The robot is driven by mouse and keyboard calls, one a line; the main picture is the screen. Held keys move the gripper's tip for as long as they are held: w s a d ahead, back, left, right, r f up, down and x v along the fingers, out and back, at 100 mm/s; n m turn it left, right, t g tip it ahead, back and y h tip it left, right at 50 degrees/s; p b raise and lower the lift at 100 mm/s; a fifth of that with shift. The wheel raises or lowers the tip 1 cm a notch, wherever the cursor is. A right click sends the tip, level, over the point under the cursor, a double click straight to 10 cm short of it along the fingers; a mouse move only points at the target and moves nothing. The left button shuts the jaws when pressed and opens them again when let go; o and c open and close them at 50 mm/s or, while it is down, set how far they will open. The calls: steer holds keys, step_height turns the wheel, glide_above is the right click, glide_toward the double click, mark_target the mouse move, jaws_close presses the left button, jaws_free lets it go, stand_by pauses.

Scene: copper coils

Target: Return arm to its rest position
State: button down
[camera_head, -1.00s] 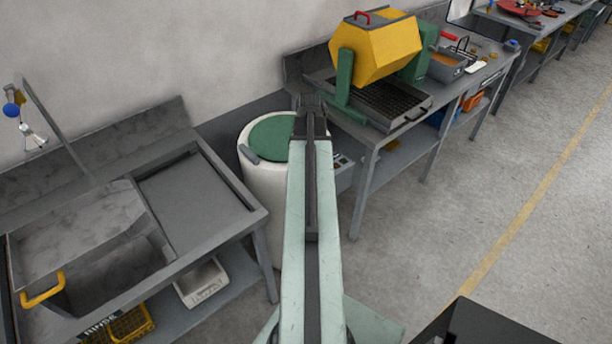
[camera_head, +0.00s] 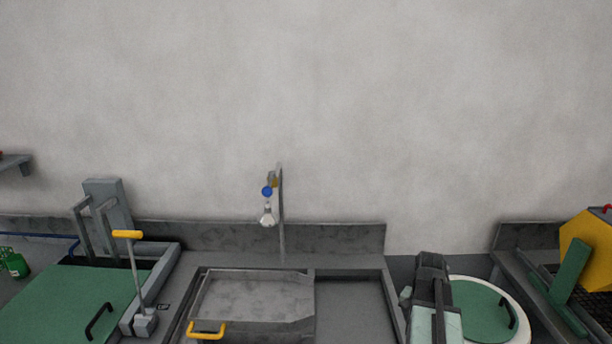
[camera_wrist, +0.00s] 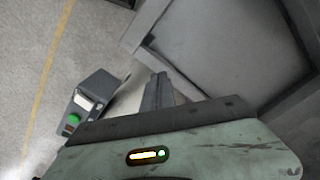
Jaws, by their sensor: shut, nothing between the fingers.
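My gripper (camera_wrist: 158,92) shows in the wrist view as two dark fingers held together, with nothing between them. In the head view, my arm shows at the lower right. Its dark end (camera_head: 431,272) stands in front of the gap between the sink bench and the white drum with a green lid (camera_head: 478,312). The fingertips cannot be made out there. In the wrist view, a grey panel or tray surface (camera_wrist: 225,45) fills the upper right beyond the fingers.
A sink bench with a grey basin (camera_head: 255,298) and a yellow handle (camera_head: 207,330) stands at centre. A green-lidded unit (camera_head: 75,300) is left, a yellow tumbler (camera_head: 590,245) right. In the wrist view, a grey box with a green button (camera_wrist: 92,95) is left of the fingers.

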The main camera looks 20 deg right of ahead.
steer(key=w+a+n, duration=0.2)
steer(key=a+n, duration=0.3)
steer(key=a, duration=1.2)
steer(key=w+a+n, duration=0.3)
steer(key=a+n, duration=0.3)
steer(key=a, duration=1.1)
steer(key=shift+w, duration=0.35)
